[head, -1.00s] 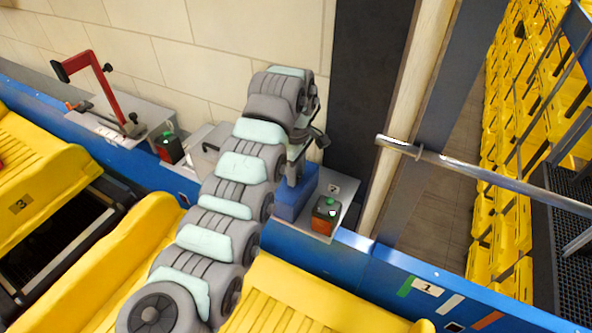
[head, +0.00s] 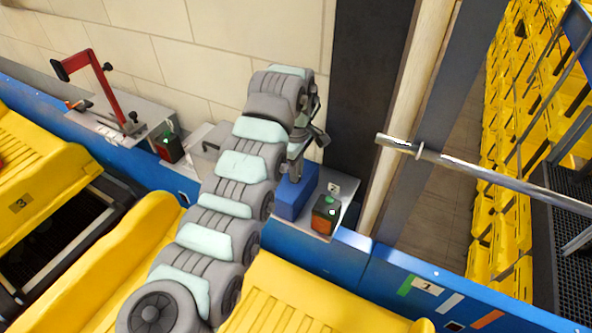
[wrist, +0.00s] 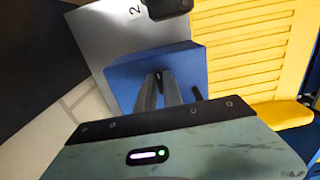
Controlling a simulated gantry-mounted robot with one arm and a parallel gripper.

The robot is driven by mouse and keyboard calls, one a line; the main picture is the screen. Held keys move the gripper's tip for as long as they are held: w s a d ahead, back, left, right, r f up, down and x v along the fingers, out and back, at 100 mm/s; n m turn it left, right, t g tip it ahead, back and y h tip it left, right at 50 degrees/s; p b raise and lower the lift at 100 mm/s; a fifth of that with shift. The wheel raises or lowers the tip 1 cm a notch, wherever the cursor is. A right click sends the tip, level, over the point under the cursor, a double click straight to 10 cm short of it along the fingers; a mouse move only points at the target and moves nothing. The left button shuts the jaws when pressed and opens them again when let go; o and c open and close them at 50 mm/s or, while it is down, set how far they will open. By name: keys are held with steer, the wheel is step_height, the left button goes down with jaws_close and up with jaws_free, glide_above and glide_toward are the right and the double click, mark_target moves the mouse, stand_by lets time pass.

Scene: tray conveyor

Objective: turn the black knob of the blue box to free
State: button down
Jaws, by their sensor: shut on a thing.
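The blue box (head: 299,194) stands on a grey plate behind the yellow tray, partly hidden by my arm in the head view. It also shows in the wrist view (wrist: 190,66), below my fingers. My gripper (wrist: 159,80) points down at the middle of the box's top. Its two fingers are close together, shut on the black knob (wrist: 158,75), of which only a small dark bit shows between the tips. The knob's pointing direction and any marks around it are hidden. In the head view my gripper (head: 296,175) is at the box top.
A black and orange button box with a green button (head: 325,214) stands right of the blue box, beside a "2" label. A metal rail (head: 480,172) reaches in from the right. A red-armed device (head: 105,85) stands far left. Yellow trays fill the front.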

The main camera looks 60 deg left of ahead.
steer(key=shift+f+m+b, duration=0.1)
steer(key=shift+m+b, duration=0.55)
steer(key=shift+m, duration=0.45)
steer(key=m+b, duration=0.1)
steer(key=m, duration=0.2)
steer(key=shift+s+m, duration=0.1)
steer(key=shift+m, duration=0.2)
steer(key=m+b, duration=0.3)
steer(key=m, duration=0.2)
steer(key=shift+s+f+b, duration=0.1)
steer(key=shift+b, duration=0.3)
steer(key=m+b, duration=0.5)
steer(key=shift+m, duration=0.4)
steer(key=shift+r+m+b, duration=0.2)
steer(key=shift+m+b, duration=0.25)
steer(key=shift+m, duration=0.15)
steer(key=shift+r, duration=0.1)
steer(key=c, duration=1.5)
jaws_free()
